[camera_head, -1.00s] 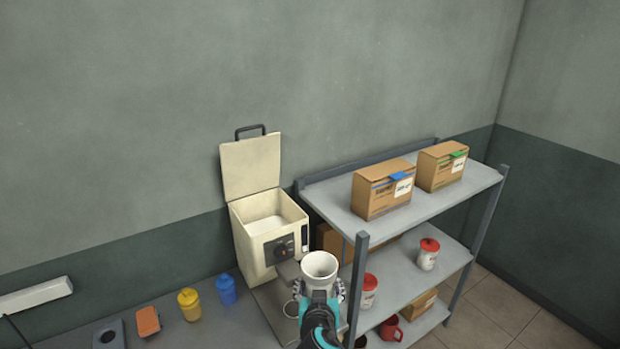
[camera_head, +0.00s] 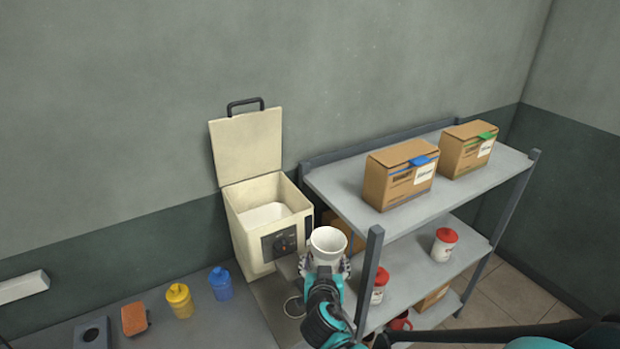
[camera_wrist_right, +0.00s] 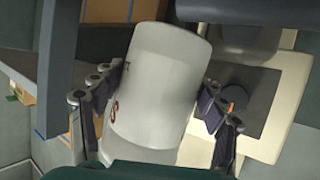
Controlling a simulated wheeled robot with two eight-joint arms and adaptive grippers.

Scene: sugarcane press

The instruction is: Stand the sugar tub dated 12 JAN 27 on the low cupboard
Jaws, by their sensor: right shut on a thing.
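My right gripper (camera_head: 325,267) is shut on a white open-topped cup (camera_head: 328,243), held upright in front of the cream machine and beside the shelf post. In the right wrist view the white cup (camera_wrist_right: 155,90) sits between both fingers and shows part of dark and red lettering. White tubs with red lids stand on the middle shelf: one at the right (camera_head: 443,245) and one behind the front post (camera_head: 379,285). No date is readable on either. I cannot pick out the low cupboard. My left gripper is not in view.
The cream machine (camera_head: 252,243) has its lid raised. The grey shelf unit (camera_head: 345,185) carries two cardboard boxes (camera_head: 400,175) on top; its front post is close to my arm. Yellow (camera_head: 179,300) and blue (camera_head: 220,284) containers and an orange block (camera_head: 134,319) are on the counter.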

